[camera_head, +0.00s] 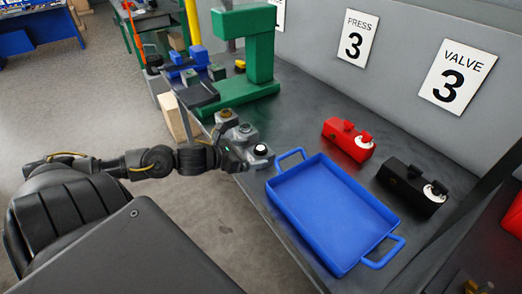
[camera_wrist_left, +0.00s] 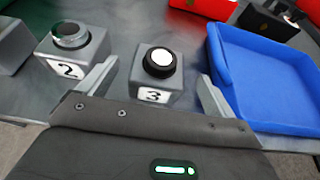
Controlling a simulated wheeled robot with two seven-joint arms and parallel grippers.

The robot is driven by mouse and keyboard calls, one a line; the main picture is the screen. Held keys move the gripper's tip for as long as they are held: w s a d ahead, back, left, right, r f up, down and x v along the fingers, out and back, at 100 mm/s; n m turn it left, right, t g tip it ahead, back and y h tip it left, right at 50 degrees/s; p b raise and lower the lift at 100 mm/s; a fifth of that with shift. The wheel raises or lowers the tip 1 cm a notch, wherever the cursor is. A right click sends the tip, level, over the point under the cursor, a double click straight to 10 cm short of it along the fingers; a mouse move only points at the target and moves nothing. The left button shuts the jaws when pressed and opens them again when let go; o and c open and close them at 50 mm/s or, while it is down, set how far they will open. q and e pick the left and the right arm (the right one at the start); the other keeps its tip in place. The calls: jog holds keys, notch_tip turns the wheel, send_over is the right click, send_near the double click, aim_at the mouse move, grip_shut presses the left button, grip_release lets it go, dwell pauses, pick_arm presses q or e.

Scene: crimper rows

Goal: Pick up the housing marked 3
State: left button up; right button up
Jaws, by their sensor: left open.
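The housing marked 3 (camera_wrist_left: 155,97) is a grey block with a black ring and a white round top. It stands upright on the grey bench, and it also shows in the head view (camera_head: 260,156) left of the blue tray. My left gripper (camera_head: 243,158) is open beside it. In the left wrist view one finger is on each side of the housing, with visible gaps, and the block is not gripped. Its lower part is partly hidden by the gripper body. My right gripper is not in view.
The housing marked 2 (camera_wrist_left: 68,62) stands close on the left, with another grey block (camera_wrist_left: 10,48) beyond it. The empty blue tray (camera_head: 325,212) is close on the right. Red (camera_head: 347,142) and black (camera_head: 412,186) valve-like blocks and a green press (camera_head: 258,60) stand farther back.

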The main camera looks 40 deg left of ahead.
aim_at(263, 150)
pick_arm(q)
jog(key=shift+w+d+f, duration=0.1)
jog(key=shift+w+d, duration=0.1)
jog(key=shift+w, duration=0.25)
jog(key=shift+w+d+p, duration=0.1)
jog(key=shift+w+p, duration=0.4)
jog(key=p+x, duration=0.1)
jog(key=x, duration=0.2)
jog(key=shift+w+f, duration=0.15)
jog(key=shift+w, duration=0.05)
jog(key=shift+w+f, duration=0.3)
jog(key=shift+w, duration=0.05)
jog(key=shift+s, duration=0.1)
